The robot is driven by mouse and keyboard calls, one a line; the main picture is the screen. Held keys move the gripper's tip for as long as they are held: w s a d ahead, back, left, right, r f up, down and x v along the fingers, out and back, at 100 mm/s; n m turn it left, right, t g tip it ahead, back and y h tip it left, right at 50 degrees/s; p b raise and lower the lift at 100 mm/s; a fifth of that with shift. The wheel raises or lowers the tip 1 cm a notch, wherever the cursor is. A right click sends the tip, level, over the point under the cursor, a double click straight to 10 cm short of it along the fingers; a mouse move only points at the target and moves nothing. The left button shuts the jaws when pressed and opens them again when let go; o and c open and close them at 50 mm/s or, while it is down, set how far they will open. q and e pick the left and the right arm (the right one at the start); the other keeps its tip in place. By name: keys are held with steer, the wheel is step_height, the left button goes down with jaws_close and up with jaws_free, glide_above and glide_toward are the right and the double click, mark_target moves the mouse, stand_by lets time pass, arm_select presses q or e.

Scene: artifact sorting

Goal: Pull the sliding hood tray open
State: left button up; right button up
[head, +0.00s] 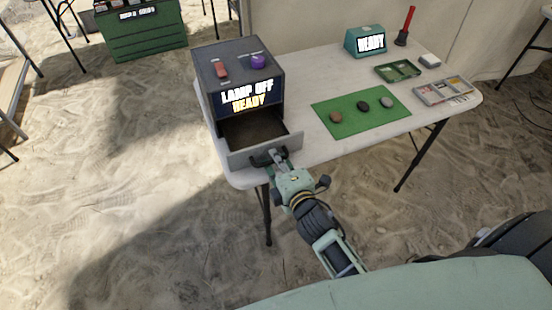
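The grey hood box (236,72) stands at the left end of the white table, its display reading "LAMP OFF READY". Its sliding tray (287,143) stands pulled out from the lower front, with an empty-looking brown inside. The dark tray handle (258,159) is on the front panel. My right gripper (275,158) is at this handle, with its fingers around or against it. The fingers are small and partly hidden, so whether they are shut on the handle is hard to see. My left gripper is not in view.
A green mat (361,126) with three stones lies on the white table (310,75). A green crate (143,32) stands at the back left.

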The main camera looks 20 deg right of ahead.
steer(key=shift+s, duration=0.1)
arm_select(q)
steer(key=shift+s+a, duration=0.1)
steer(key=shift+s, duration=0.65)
arm_select(e)
steer(key=v, duration=1.2)
steer(key=s+a+f+m+g, duration=0.1)
steer(key=s+f+m+g, duration=0.25)
steer(key=f, duration=1.05)
steer(key=s+f+m+g, duration=0.3)
steer(key=s+f+m, duration=0.15)
steer(key=f, duration=0.95)
steer(key=s+d+f+m+g, duration=0.2)
steer(key=s+f+m+g, duration=0.2)
steer(key=s+f, duration=0.5)
steer(key=s+d+f+m+g, duration=0.3)
steer(key=s+f, duration=0.7)
steer(key=s, duration=0.6)
steer(key=shift+d+f+m+g+h, duration=0.2)
steer(key=shift+d+m+g+h, duration=0.1)
steer(key=shift+m+g, duration=0.25)
